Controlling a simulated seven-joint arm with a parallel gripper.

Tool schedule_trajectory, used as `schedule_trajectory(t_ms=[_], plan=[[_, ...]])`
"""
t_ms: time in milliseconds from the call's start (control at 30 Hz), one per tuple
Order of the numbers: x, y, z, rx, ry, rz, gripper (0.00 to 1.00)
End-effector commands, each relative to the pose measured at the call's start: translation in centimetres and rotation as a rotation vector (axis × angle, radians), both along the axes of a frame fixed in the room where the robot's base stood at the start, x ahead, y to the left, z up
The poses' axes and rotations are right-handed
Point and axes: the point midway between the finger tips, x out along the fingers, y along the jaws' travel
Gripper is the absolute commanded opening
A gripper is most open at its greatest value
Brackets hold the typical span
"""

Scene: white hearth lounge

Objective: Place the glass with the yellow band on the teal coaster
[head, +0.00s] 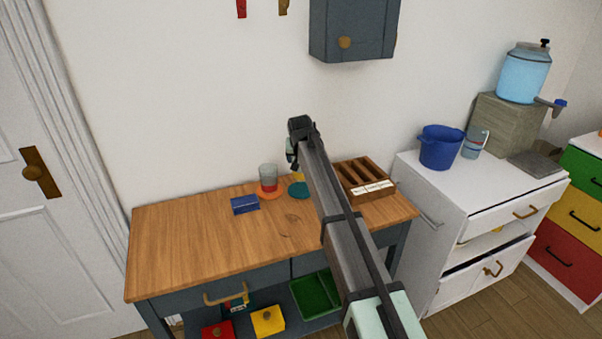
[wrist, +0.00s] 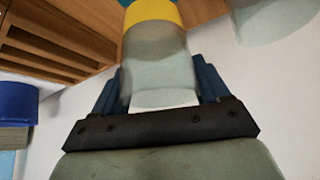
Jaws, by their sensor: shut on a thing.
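The glass with the yellow band (wrist: 157,55) is between the blue fingers of my gripper (wrist: 160,82) in the wrist view, its yellow band at the far end. In the head view my gripper (head: 292,152) is above the back of the wooden-topped table, and a bit of yellow shows just below it; the arm hides most of the glass there. The teal coaster (head: 298,190) lies on the table below my gripper, partly hidden by the arm. I cannot tell whether the glass touches it.
A glass with a red band (head: 268,175) stands on an orange coaster (head: 270,194) just left of the teal one. A wooden compartment rack (head: 365,183) stands right. The table's left part is clear.

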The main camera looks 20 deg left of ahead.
Motion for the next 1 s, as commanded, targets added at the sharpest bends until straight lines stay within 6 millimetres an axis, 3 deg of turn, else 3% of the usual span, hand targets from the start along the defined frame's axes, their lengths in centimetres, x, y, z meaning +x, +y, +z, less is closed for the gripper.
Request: schedule_trajectory(t_ms=[500, 933, 967, 1000], plan=[[0.0, 0.0, -5.2, 0.000, -0.001, -0.001, 0.38], [0.0, 0.0, -5.6, 0.000, -0.002, -0.001, 0.38], [0.0, 0.0, -5.6, 0.000, -0.002, -0.001, 0.78], [0.0, 0.0, -5.5, 0.000, -0.002, -0.001, 0.82]])
